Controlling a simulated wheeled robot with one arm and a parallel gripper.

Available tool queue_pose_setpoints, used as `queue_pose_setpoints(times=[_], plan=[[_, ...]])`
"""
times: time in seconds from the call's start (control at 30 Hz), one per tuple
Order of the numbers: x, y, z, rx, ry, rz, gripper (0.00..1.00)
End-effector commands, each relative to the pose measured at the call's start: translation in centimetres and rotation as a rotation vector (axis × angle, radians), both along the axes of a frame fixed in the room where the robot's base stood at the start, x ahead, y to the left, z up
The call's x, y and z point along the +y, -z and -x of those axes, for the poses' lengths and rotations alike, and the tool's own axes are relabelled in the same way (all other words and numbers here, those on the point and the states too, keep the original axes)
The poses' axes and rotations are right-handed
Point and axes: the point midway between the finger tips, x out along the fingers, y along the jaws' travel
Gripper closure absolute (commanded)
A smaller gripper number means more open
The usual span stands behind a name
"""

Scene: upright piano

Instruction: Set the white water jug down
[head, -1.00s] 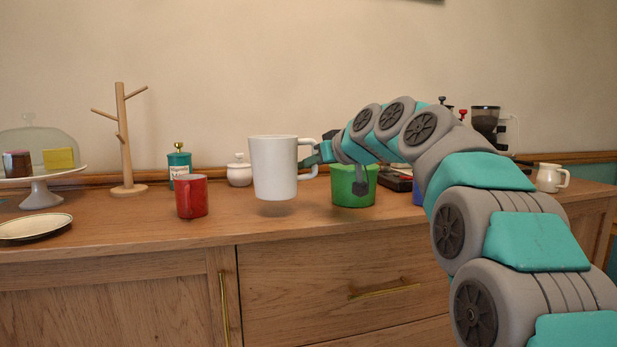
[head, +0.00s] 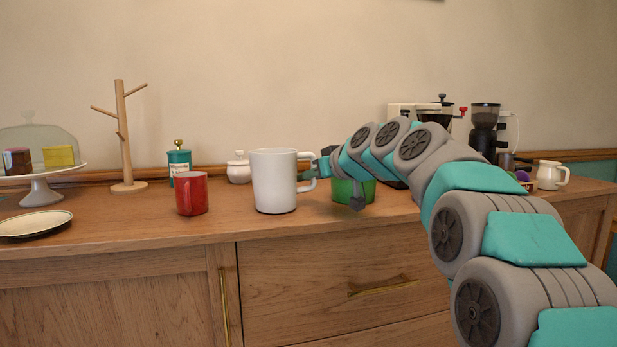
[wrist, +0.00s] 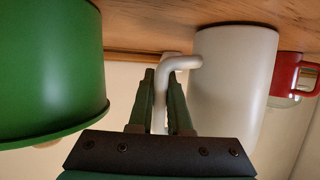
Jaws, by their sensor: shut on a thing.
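The white water jug (head: 273,183) is upright at the sideboard top, its base at or very near the wood in the head view. Its handle faces right. My gripper (head: 318,165) is at the handle's right side, shut on it. In the wrist view, which is turned upside down, the fingers (wrist: 167,100) stand either side of the handle, and the jug's body (wrist: 233,85) is beside them. The wrist view shows the base against the wooden surface. Whether the base bears fully on the wood is hard to tell.
A red mug (head: 191,194) stands just left of the jug. A green bucket (head: 347,192) stands close on the right, partly behind my arm. A white lidded pot (head: 238,168) is behind. The sideboard top (head: 255,226) is bare in front of the jug.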

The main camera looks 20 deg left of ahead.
Motion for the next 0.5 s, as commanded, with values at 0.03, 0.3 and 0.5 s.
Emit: queue_pose_setpoints(times=[0.03, 0.3, 0.5], plan=[[-0.01, -0.13, 0.01, -0.001, 0.0, -0.002, 1.0], [0.01, 0.26, 0.01, -0.002, 0.001, -0.002, 1.0], [0.01, 0.2, 0.0, -0.001, 0.001, -0.001, 0.63]])
